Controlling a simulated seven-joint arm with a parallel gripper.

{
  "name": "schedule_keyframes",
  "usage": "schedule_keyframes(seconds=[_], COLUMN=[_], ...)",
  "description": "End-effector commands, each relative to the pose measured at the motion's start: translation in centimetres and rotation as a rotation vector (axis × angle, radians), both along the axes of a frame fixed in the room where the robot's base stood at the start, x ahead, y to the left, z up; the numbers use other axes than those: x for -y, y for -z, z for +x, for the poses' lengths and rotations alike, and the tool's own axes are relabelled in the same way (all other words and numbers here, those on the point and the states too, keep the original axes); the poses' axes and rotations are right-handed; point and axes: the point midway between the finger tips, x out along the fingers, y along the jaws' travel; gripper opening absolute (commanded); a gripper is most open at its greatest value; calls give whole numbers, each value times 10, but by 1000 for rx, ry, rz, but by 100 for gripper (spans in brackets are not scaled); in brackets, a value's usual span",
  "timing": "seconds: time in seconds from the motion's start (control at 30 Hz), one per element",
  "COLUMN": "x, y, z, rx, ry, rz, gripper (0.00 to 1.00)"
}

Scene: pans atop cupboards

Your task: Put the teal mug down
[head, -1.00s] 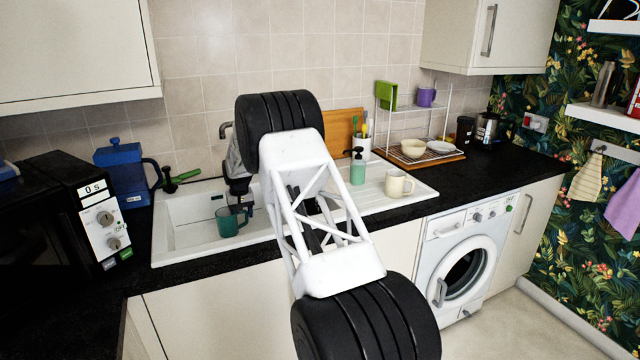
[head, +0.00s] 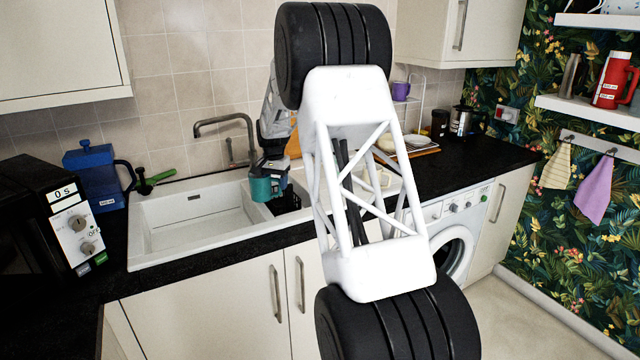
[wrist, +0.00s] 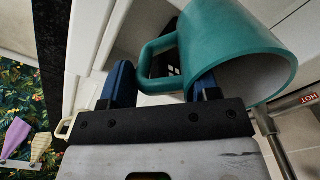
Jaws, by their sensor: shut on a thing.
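The teal mug (head: 261,189) hangs in my gripper (head: 272,168) above the right part of the white sink, apart from the surface below as far as I can tell. In the wrist view the teal mug (wrist: 235,50) fills the upper right. Its handle lies between the two blue fingers of my gripper (wrist: 163,82), which are shut on the mug at the handle side. My arm hides part of the drainer.
The white sink (head: 150,258) has an empty large basin on the left, below a grey tap (head: 226,122). A dark slotted thing (head: 290,197) lies close to the mug. A blue jug (head: 95,172) and the microwave (head: 75,225) stand at left. A purple mug (head: 400,91) sits on the rack.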

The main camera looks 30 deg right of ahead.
Motion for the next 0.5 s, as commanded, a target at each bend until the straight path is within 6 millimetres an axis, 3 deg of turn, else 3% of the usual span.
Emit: schedule_keyframes(seconds=[0.1, 0.23, 0.5], x=[32, 58, 109], y=[-16, -30, -24], z=[-17, -33, -53], rx=[2, 3, -1], ry=[132, 254, 473], rz=[-1, 0, 0], gripper=[14, 14, 14])
